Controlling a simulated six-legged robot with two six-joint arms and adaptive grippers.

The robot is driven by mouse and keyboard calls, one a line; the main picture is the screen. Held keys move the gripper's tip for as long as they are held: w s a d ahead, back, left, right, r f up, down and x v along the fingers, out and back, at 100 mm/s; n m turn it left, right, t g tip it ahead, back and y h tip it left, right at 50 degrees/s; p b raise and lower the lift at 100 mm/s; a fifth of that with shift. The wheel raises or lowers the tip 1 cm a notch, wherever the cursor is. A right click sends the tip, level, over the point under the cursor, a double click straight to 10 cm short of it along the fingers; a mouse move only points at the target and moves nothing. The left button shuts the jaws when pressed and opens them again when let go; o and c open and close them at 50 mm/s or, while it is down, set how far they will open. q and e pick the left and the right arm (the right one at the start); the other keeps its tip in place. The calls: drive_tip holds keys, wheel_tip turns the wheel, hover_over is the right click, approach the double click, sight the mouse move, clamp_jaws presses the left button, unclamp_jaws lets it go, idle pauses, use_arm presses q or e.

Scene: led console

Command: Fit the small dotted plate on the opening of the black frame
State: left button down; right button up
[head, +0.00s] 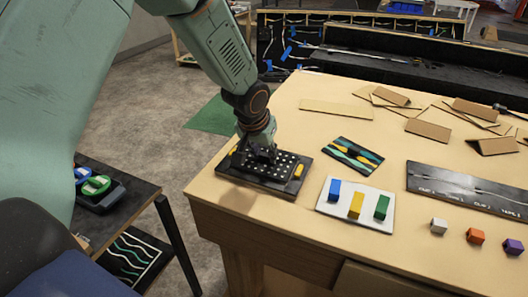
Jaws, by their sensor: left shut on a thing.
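The black frame (256,182) lies flat near the left corner of the wooden table, with a small yellow piece (298,171) at its right side. The small dotted plate (287,163), black with white dots, is at the frame's opening. My left gripper (262,156) points down over the plate and is shut on it. The gripper hides the plate's left part. I cannot tell whether the plate is seated in the opening or just above it. My right gripper is not in view.
Right of the frame lie a dark card with coloured stripes (353,154) and a white board (326,207) with blue, yellow and green blocks. A long black panel (456,184), small coloured cubes (475,236) and cardboard pieces (430,130) lie farther right. The table's front edge is close.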

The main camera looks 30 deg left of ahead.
use_arm(q)
drive_tip(key=shift+f, duration=0.3)
idle(0.4)
drive_tip(key=c, duration=0.9)
unclamp_jaws()
drive_tip(key=v, duration=1.2)
